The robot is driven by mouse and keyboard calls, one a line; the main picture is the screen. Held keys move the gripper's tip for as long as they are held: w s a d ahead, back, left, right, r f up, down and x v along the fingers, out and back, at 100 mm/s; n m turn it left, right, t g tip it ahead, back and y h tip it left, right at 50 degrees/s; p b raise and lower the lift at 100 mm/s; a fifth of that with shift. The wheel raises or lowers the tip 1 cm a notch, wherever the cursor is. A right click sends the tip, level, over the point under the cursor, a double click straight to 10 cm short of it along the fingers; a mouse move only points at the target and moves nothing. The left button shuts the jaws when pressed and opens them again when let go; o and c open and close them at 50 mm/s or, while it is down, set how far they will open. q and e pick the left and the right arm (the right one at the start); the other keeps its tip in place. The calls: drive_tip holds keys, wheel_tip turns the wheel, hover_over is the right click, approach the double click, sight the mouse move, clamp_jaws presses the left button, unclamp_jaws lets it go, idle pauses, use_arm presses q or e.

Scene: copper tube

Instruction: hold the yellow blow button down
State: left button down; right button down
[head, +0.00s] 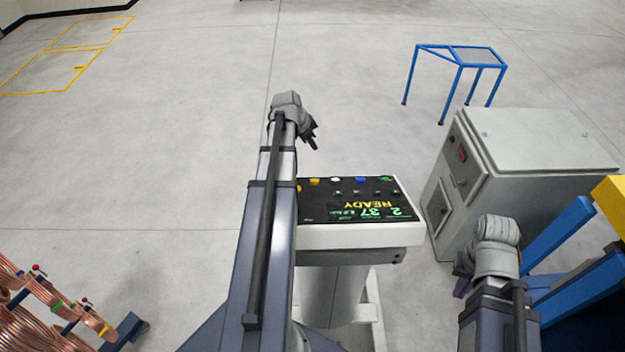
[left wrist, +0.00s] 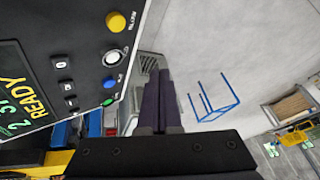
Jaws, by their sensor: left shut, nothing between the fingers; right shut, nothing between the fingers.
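The yellow blow button (head: 314,181) is at the far left of the control panel (head: 345,236) in the head view. In the left wrist view the yellow button (left wrist: 116,22) stands at the panel's edge, labelled, with nothing on it. My left gripper (head: 313,142) is shut and empty, its fingers pointing down beyond the panel's far edge. In the left wrist view the shut left fingers (left wrist: 158,78) are beside the panel, apart from the button. My right gripper (head: 461,286) is shut and empty, right of the panel and low in the picture.
White (head: 336,180), blue (head: 360,180) and green (head: 385,178) buttons sit in a row beside the yellow one. A grey cabinet (head: 530,150) stands to the right and a blue frame stand (head: 459,58) behind. Copper coils (head: 50,315) are at lower left.

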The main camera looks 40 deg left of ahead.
use_arm(q)
drive_tip(key=shift+s+f, duration=0.1)
drive_tip(key=shift+f, duration=0.05)
drive_tip(key=b, duration=0.7)
hover_over(312, 180)
drive_tip(key=w+a, duration=0.1)
drive_tip(key=f, duration=0.6)
drive_tip(key=shift+w+f, duration=0.2)
drive_tip(key=shift+f, duration=0.2)
drive_tip(key=shift+s+d+f+b, duration=0.2)
drive_tip(key=shift+f+b, duration=0.3)
drive_tip(key=shift+b, duration=0.05)
idle(0.3)
drive_tip(key=shift+s+d+f+b, duration=0.1)
drive_tip(key=shift+s+f+b, duration=0.05)
drive_tip(key=shift+f+b, duration=0.25)
drive_tip(key=shift+s+d+f+b, duration=0.15)
drive_tip(key=shift+s+f+b, duration=0.05)
drive_tip(key=shift+f+b, duration=0.25)
idle(4.1)
